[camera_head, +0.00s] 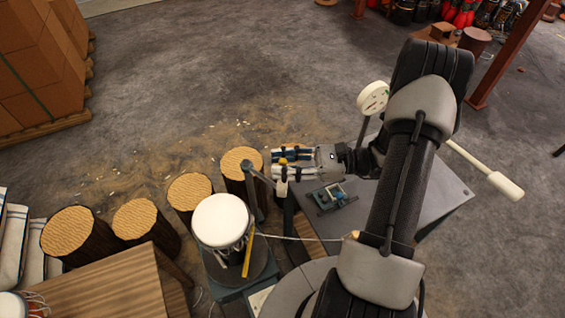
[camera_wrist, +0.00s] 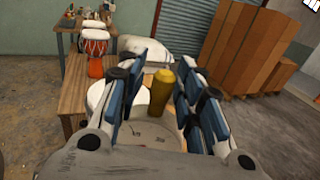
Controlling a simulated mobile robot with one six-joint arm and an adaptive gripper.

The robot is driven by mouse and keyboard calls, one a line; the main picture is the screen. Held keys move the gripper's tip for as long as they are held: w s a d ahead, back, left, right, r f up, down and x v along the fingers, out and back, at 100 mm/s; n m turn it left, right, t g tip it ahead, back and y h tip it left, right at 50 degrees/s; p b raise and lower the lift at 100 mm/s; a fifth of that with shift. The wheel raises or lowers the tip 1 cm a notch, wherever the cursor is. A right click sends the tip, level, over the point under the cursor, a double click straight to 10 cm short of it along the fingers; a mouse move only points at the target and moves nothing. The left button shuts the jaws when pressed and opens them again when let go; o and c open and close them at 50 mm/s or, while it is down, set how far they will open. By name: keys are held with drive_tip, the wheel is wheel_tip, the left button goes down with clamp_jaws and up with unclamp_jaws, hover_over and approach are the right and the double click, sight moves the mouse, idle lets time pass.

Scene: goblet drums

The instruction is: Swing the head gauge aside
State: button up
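The goblet drum (camera_head: 220,220) with a round white head stands on a dark round base. Beside it, a grey post carries a jointed arm (camera_head: 260,176) that reaches right, which looks like the head gauge. Its outer end has a yellow knob (camera_head: 283,161) and a white part below. My gripper (camera_head: 285,162) reaches in from the right, its fingers around the knob. In the wrist view, a yellow cylinder (camera_wrist: 161,92) stands between the blue pads of my gripper (camera_wrist: 165,90), with gaps visible at both sides. The white drum head (camera_wrist: 136,97) shows behind it.
Several log stumps (camera_head: 190,190) stand left of the drum. A wooden table (camera_head: 110,285) is at bottom left. A yellow strip (camera_head: 248,257) lies against the drum.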

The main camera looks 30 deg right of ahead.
idle(0.3)
drive_tip(key=v, duration=1.2)
